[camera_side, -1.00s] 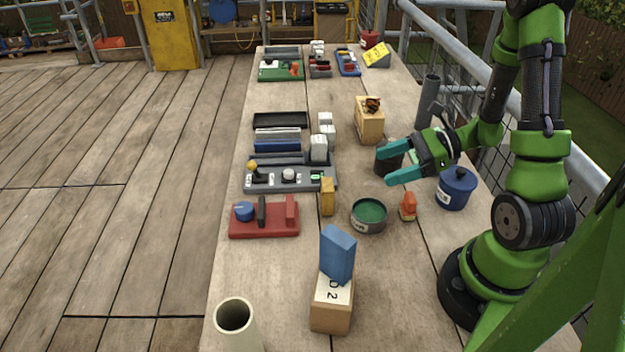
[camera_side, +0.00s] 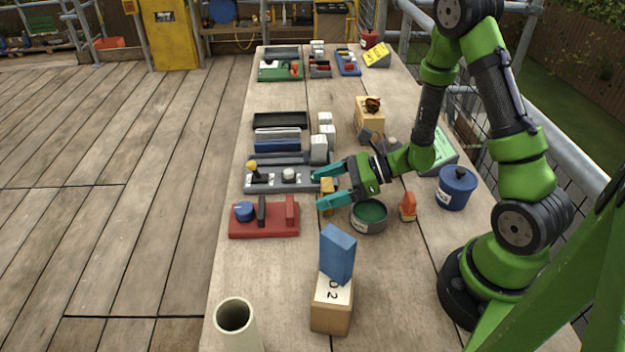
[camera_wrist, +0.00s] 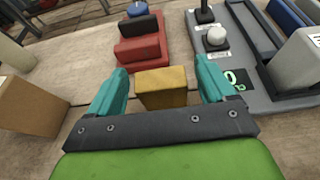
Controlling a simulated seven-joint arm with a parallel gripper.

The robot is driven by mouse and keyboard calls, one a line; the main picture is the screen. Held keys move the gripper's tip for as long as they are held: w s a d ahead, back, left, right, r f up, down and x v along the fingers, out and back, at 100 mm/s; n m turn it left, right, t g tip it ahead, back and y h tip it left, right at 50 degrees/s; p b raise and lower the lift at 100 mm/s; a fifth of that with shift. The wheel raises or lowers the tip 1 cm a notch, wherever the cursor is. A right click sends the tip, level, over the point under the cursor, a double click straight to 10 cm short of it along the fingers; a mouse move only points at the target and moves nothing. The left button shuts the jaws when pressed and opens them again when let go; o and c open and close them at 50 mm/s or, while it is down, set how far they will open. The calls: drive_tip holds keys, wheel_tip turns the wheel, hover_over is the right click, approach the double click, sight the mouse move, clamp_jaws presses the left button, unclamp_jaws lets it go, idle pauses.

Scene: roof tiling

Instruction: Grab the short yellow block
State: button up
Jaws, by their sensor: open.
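The short yellow block (camera_wrist: 163,88) stands on the table between my gripper's two teal fingers in the wrist view, with a gap on each side. In the side view the yellow block (camera_side: 327,188) is partly hidden by the fingers. My gripper (camera_side: 326,186) is open, with one finger on the far side of the block and one on the near side. In the wrist view my gripper (camera_wrist: 160,88) shows nothing held. I cannot tell how far the fingertips are above the table.
A grey control panel (camera_side: 270,181) lies just left of the block, and a red base (camera_side: 264,233) lies nearer. A green-filled can (camera_side: 369,215) and an orange item (camera_side: 408,206) stand right of the block. A blue block (camera_side: 337,254) rests on a numbered wooden box (camera_side: 331,306).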

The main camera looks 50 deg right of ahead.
drive_tip(key=shift+x, duration=0.95)
drive_tip(key=shift+c, duration=0.2)
drive_tip(key=c, duration=1)
drive_tip(key=shift+r, duration=0.1)
